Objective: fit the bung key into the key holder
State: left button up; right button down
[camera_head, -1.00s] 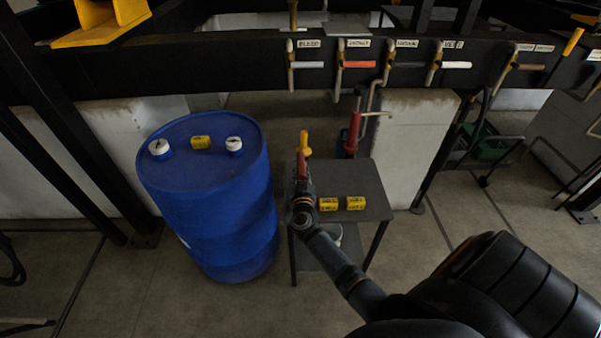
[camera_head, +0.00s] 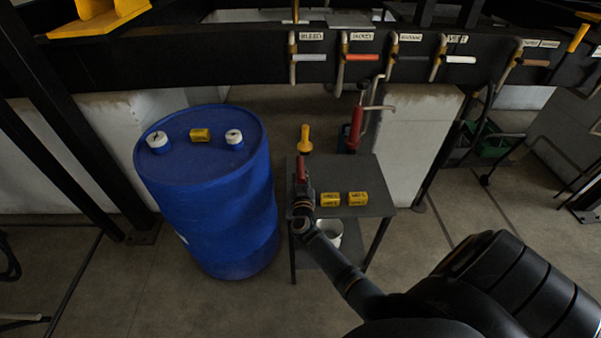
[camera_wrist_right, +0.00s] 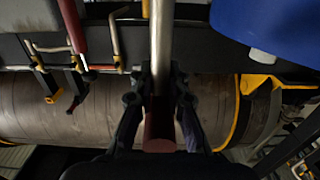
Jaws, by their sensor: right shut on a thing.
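My right gripper (camera_head: 302,190) is over the left part of the small dark table. It is shut on a red-handled tool, the bung key (camera_head: 301,168), whose red end points up in the head view. In the right wrist view the key's dark red grip (camera_wrist_right: 159,128) lies between the fingers (camera_wrist_right: 158,105), and a pale metal shaft (camera_wrist_right: 160,45) runs up from it. I cannot tell which thing is the key holder. A yellow upright piece (camera_head: 305,140) stands just behind the key, with a small gap in the picture. My left gripper is out of view.
A blue drum (camera_head: 205,215) with two white caps stands left of the table (camera_head: 366,172). A dark beam with labelled levers (camera_head: 307,57) crosses the back.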

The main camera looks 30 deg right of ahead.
jog(key=shift+f, duration=0.45)
dwell(0.4)
dwell(0.7)
jog(key=shift+p, duration=0.45)
jog(key=shift+p, duration=0.3)
jog(key=shift+f+b, duration=1.9)
jog(key=shift+f, duration=0.55)
